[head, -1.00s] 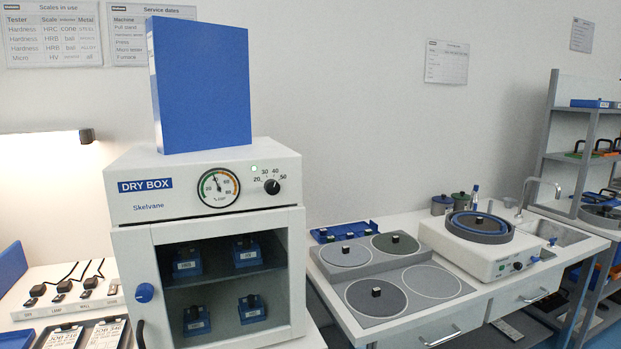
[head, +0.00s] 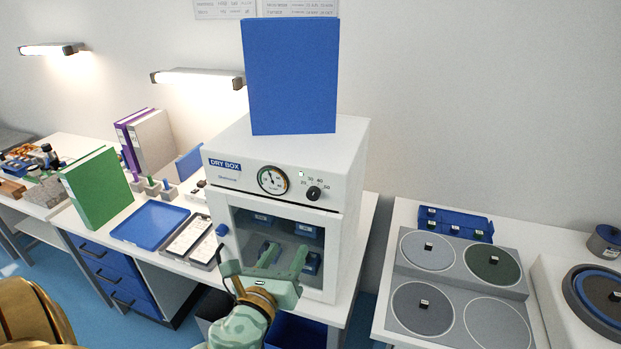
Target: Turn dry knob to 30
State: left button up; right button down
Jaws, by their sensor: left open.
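The dry box (head: 285,190) is a white cabinet with a glass door, standing on a bench in the middle of the head view. Its black dry knob (head: 314,193) is at the right of the front panel, under a scale marked 20, 30, 40, 50. The knob's pointer is too small to read now. A round gauge (head: 272,180) is left of the knob. My left gripper (head: 283,258) is open and empty, in front of the lower glass door, below and left of the knob and apart from it. My right gripper is not in view.
A large blue box-like block (head: 292,76) stands on top of the dry box. A blue door knob (head: 222,230) is at the door's left. A blue tray (head: 151,224) lies left. The polishing bench (head: 388,330) stands right, across a gap.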

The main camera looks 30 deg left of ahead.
aim_at(312, 197)
pick_arm(q)
jog(key=shift+t, duration=0.3)
jog(key=x, duration=0.5)
jog(key=r+p+x, duration=0.1)
jog(key=x, duration=1)
jog(key=shift+a+r, duration=0.15)
jog(key=shift+r, duration=0.1)
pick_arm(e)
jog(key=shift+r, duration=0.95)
pick_arm(q)
jog(key=shift+c, duration=0.2)
jog(key=c, duration=0.9)
